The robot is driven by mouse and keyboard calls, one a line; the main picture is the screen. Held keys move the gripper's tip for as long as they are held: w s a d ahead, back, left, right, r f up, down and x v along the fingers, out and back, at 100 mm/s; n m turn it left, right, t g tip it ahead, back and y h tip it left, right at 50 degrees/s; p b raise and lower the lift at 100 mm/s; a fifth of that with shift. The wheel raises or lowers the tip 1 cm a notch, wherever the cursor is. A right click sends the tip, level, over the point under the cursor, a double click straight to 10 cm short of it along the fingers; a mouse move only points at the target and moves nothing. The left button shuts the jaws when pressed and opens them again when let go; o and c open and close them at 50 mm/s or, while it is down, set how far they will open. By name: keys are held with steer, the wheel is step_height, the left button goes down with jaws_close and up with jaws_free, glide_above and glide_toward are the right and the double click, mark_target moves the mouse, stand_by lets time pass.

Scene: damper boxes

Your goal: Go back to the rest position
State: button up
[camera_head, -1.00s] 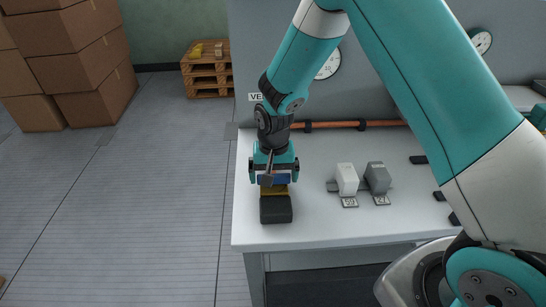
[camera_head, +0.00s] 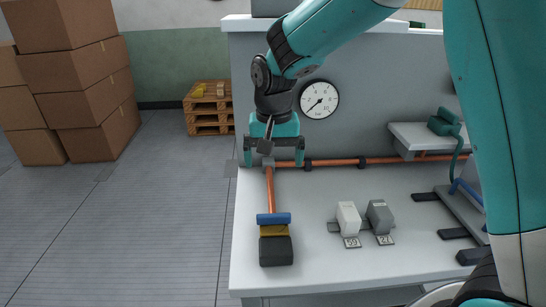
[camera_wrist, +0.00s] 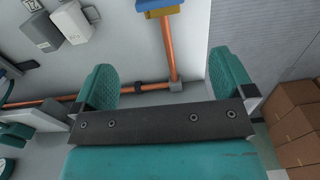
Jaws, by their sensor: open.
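My gripper (camera_head: 273,163) is open and empty, with its teal fingers spread above the corner of a copper pipe at the back left of the white bench. The wrist view shows both fingers (camera_wrist: 165,82) apart with the pipe (camera_wrist: 170,50) running below and between them. The damper stands apart from my gripper, nearer the bench's front left: a blue bar (camera_head: 273,219), a yellow band (camera_head: 274,231) and a dark block (camera_head: 276,251) in line with the pipe. A white box (camera_head: 348,217) and a grey box (camera_head: 379,215) stand to the right, with small number tags in front.
A grey wall panel with a gauge (camera_head: 319,99) rises behind the bench (camera_head: 310,262). A shelf with a green device (camera_head: 443,123) is at the right. Cardboard boxes (camera_head: 75,70) and a wooden pallet (camera_head: 207,118) stand on the floor at left.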

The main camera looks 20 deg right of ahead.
stand_by(0.4)
steer(key=s+a+r+n+y, duration=0.1)
steer(key=s+r+n, duration=0.1)
steer(key=s, duration=0.4)
steer(key=s+a+r+n+y, duration=0.1)
steer(key=s+r+n, duration=0.2)
steer(key=s, duration=0.3)
steer(key=shift+s+a+r+n, duration=0.2)
steer(key=shift+s+a+n, duration=0.1)
steer(key=shift+a, duration=0.1)
steer(key=s+n, duration=0.1)
steer(key=s, duration=0.3)
steer(key=s+a+n+y, duration=0.1)
steer(key=s+n, duration=0.1)
steer(key=s, duration=0.2)
steer(key=s+a+r+n+y, duration=0.1)
steer(key=s+n, duration=0.1)
steer(key=s, duration=0.2)
steer(key=shift+s, duration=0.1)
steer(key=shift+c, duration=0.2)
